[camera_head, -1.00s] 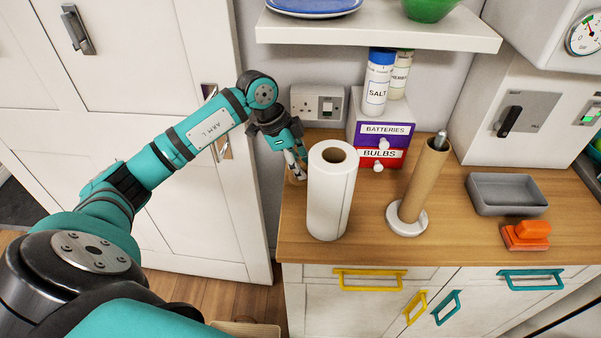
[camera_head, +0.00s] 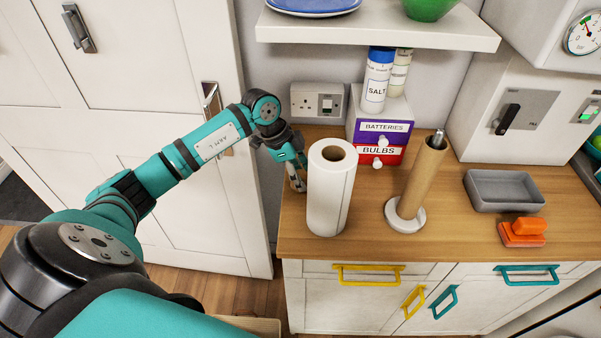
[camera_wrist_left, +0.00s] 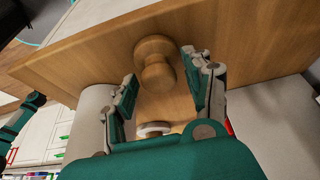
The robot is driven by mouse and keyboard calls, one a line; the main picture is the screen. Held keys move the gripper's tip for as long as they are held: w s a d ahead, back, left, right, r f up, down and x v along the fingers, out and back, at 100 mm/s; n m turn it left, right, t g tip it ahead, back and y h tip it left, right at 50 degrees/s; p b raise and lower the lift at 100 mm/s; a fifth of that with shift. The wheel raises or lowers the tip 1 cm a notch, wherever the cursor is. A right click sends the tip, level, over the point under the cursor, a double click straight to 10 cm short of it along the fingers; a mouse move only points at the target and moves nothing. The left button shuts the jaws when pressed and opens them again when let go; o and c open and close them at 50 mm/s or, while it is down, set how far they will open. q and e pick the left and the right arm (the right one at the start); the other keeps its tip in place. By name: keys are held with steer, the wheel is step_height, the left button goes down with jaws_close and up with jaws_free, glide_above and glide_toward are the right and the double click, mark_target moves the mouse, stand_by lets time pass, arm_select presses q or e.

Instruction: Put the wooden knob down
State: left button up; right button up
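The wooden knob (camera_wrist_left: 155,62) shows in the left wrist view, resting on the wooden worktop (camera_wrist_left: 220,50) close to its edge. My left gripper (camera_wrist_left: 158,72) is open, with one finger on each side of the knob and a visible gap to it. In the head view my left gripper (camera_head: 299,187) points down at the worktop's left end, just left of the paper towel roll (camera_head: 329,200). I cannot make out the knob there; the fingers or the roll hide it.
The paper roll stands very close to my left gripper. A cardboard tube on a white base (camera_head: 405,216), a small box of drawers (camera_head: 379,155), a grey tray (camera_head: 505,205) and an orange brush (camera_head: 522,232) are further right. A shelf (camera_head: 380,30) overhangs the back.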

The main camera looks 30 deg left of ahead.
arm_select(q)
steer(key=b+v, duration=0.1)
steer(key=v, duration=1.1)
steer(key=shift+s, duration=0.15)
stand_by(0.3)
